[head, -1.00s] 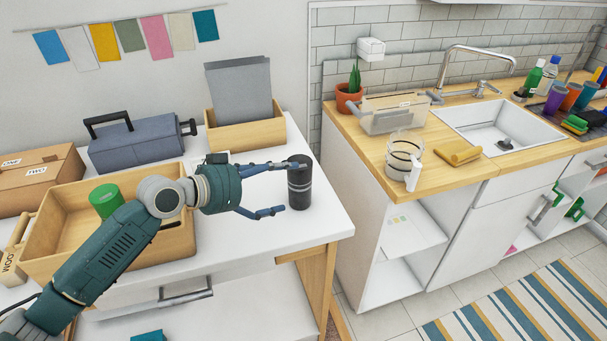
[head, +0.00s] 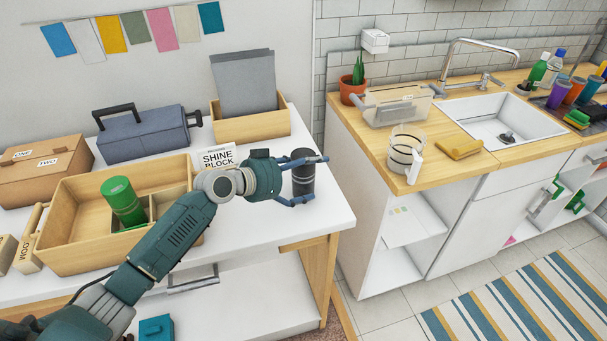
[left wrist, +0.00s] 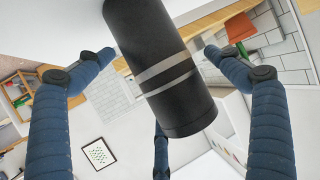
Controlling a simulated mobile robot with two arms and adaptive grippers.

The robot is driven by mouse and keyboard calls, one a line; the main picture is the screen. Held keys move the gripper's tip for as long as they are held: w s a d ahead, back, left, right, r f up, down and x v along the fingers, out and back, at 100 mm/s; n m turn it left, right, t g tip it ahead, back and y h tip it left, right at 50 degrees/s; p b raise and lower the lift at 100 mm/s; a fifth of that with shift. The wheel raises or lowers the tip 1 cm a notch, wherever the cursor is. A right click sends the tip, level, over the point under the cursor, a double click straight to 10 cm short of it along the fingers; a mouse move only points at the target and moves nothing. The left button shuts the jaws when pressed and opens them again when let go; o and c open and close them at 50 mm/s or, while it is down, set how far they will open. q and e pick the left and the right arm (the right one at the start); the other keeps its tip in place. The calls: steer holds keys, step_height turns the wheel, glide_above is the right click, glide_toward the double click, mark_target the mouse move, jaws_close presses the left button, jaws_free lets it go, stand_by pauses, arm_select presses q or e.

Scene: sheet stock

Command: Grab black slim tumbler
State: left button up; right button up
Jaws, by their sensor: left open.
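The black slim tumbler (head: 303,178) stands upright near the right end of the white table, with grey bands around it. My left gripper (head: 305,180) reaches it from the left, with its open fingers on either side of the tumbler. In the left wrist view the tumbler (left wrist: 160,65) fills the middle, between the blue fingers of the gripper (left wrist: 160,75). Gaps show between the fingertips and the tumbler there. My right gripper is not in view.
A wooden tray (head: 72,218) with a green cylinder (head: 122,200) lies left of my arm. A "Shine Block" card (head: 217,158) stands behind the gripper. A wooden box (head: 262,125) with grey sheets is farther back. The table's right edge is close to the tumbler.

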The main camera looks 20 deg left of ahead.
arm_select(q)
steer(key=c, duration=1.5)
steer(key=shift+r, duration=0.15)
